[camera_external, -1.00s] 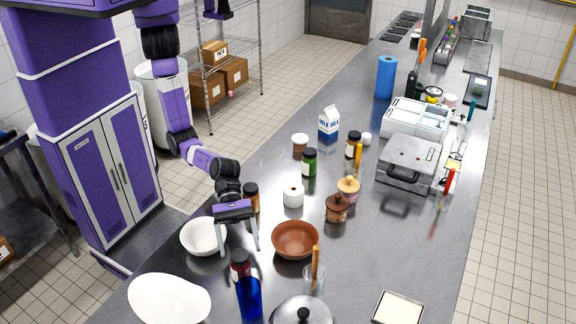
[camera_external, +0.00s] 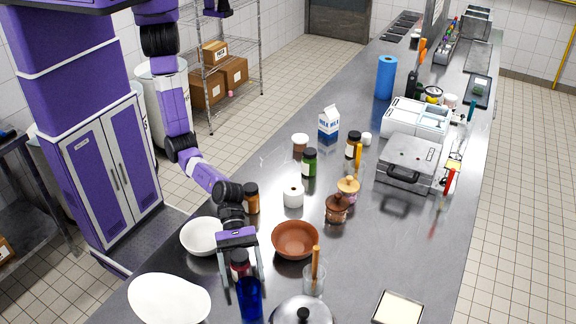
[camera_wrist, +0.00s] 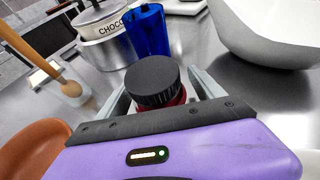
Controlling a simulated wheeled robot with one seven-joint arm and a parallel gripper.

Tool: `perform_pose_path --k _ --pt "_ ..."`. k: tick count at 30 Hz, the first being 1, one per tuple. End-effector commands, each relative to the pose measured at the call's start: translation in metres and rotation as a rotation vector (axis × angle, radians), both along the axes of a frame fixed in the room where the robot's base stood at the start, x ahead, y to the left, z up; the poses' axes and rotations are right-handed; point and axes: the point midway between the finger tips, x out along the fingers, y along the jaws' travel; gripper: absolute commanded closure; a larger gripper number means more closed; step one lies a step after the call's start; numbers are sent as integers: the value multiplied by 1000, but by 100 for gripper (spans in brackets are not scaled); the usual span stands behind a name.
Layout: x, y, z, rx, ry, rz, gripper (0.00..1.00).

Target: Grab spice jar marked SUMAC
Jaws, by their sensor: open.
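A small jar with a black ridged lid and dark red contents (camera_external: 239,265) stands on the steel counter at the front left. In the wrist view its lid (camera_wrist: 154,82) shows between my two fingers. No label on it can be read, so I cannot tell whether it says SUMAC. My gripper (camera_external: 243,278) is open, with a finger on either side of this jar and no visible grip on it. Other jars stand farther back: an orange-brown one (camera_external: 251,199), a green one (camera_external: 309,163) and a dark one (camera_external: 353,146); their labels are unreadable too.
A blue cup (camera_external: 249,301) stands close in front of the jar. A white bowl (camera_external: 202,237) is to its left, a terracotta bowl (camera_external: 295,240) to its right. A utensil holder (camera_external: 314,281), a lidded pot (camera_external: 302,313) and a large white bowl (camera_external: 168,300) are nearby.

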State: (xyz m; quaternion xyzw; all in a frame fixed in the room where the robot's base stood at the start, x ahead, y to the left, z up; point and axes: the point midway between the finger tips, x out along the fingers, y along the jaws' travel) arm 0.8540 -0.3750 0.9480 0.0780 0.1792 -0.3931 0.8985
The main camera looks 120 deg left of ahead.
Motion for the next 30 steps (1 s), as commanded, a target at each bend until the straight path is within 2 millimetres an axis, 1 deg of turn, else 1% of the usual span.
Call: perform_pose_path --k 2,3,5,9,11,12,14,15,23,28,30 --pt "0 0 0 0 0 0 23" --pt "0 0 0 0 0 0 27" --pt "0 0 0 0 0 0 38" --pt "0 0 0 0 0 0 66" --pt "0 0 0 0 0 1 78" --pt "0 0 0 0 0 1 85" --pt "0 1 0 0 0 1 97" --pt "0 0 1 -1 -2 1 100" --pt "0 0 3 -1 -3 1 100" --pt "0 0 14 -2 -4 -1 100" --pt "1 0 24 -3 -6 0 100"
